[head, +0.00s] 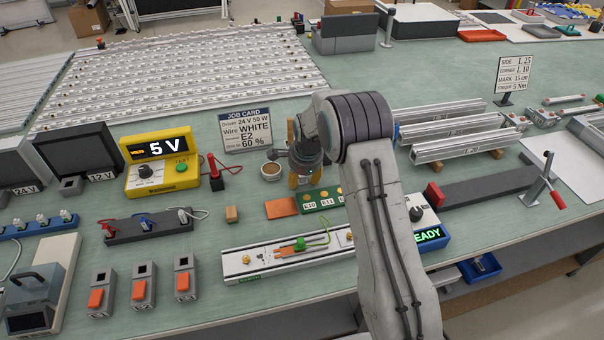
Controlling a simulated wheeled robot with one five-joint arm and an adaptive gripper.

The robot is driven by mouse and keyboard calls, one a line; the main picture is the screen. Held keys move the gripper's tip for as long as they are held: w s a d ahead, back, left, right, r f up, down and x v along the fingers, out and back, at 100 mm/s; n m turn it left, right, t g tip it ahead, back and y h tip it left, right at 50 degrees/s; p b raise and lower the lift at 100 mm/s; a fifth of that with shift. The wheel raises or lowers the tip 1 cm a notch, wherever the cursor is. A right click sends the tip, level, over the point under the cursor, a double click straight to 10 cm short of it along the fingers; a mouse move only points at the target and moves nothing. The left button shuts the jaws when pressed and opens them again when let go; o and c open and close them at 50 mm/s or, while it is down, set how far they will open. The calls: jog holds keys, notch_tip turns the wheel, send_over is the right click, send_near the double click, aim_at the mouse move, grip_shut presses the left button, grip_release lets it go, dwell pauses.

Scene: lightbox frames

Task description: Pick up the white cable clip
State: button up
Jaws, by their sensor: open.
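What looks like the white cable clip (184,215) sits at the right end of a dark grey strip (150,232), beside a blue clip (146,223) and a red clip (107,229). It is small, so its exact shape is hard to tell. My gripper (302,178) hangs well to the right of the clips, above the bench near the green socket board, and is partly hidden by my arm. It is open, and I see nothing held in it.
Orange-switched boxes (141,288) and a white rail (270,262) with a green clip stand in front.

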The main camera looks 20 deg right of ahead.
jog(key=shift+f, duration=0.15)
jog(key=c, duration=0.6)
jog(key=shift+c, duration=0.2)
